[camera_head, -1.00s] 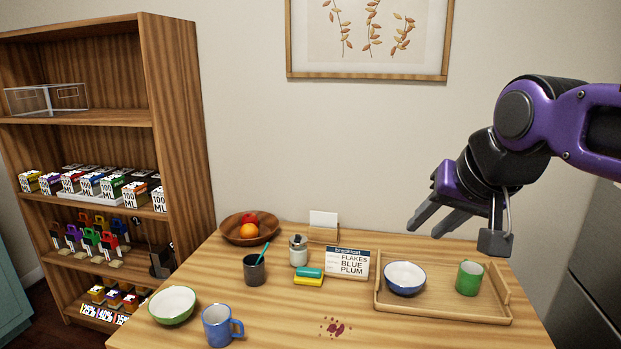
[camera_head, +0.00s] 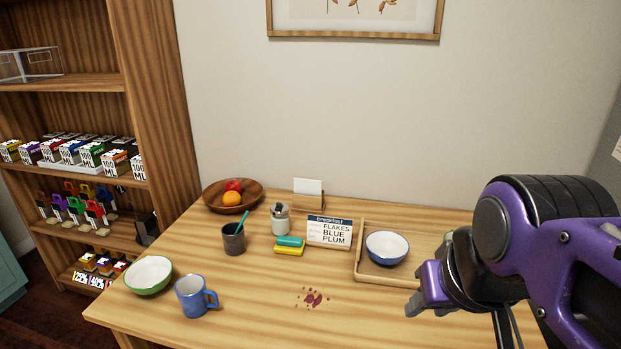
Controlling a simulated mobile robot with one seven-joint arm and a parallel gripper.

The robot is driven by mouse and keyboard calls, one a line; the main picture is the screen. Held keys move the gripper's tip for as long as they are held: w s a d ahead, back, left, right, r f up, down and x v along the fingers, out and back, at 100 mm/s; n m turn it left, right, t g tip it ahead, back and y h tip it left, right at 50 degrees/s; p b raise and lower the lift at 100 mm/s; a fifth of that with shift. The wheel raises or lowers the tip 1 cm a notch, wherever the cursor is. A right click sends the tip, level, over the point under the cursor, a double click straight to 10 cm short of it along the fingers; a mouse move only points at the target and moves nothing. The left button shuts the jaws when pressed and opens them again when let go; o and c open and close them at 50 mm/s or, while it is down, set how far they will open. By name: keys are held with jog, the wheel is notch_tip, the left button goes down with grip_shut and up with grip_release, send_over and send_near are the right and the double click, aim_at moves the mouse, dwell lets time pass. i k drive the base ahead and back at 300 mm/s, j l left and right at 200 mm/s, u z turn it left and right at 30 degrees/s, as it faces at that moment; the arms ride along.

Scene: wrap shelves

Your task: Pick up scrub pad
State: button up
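The scrub pad (camera_head: 290,246) is a small block, teal on top and yellow below. It lies on the wooden table, left of the breakfast sign and in front of a small glass jar. My gripper (camera_head: 455,325) is at the lower right, over the table's right part and well apart from the pad. One finger shows, pointing left; the arm hides the rest, so its opening cannot be made out.
A breakfast sign (camera_head: 329,232), jar (camera_head: 280,219) and dark cup (camera_head: 233,239) stand close around the pad. A tray (camera_head: 372,272) holds a blue-rimmed bowl (camera_head: 387,247). A blue mug (camera_head: 194,297) and green bowl (camera_head: 148,275) stand front left. A dark red stain (camera_head: 312,299) marks the table.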

aim_at(290, 246)
jog(key=j+z, duration=0.4)
jog(key=j, duration=1.5)
jog(key=k+j+u, duration=0.1)
jog(key=j+u, duration=0.25)
jog(key=j, duration=0.55)
jog(key=i+l+z, duration=0.15)
jog(key=l, duration=0.3)
jog(key=l+z, duration=0.2)
jog(key=l, duration=0.25)
jog(key=i, duration=0.05)
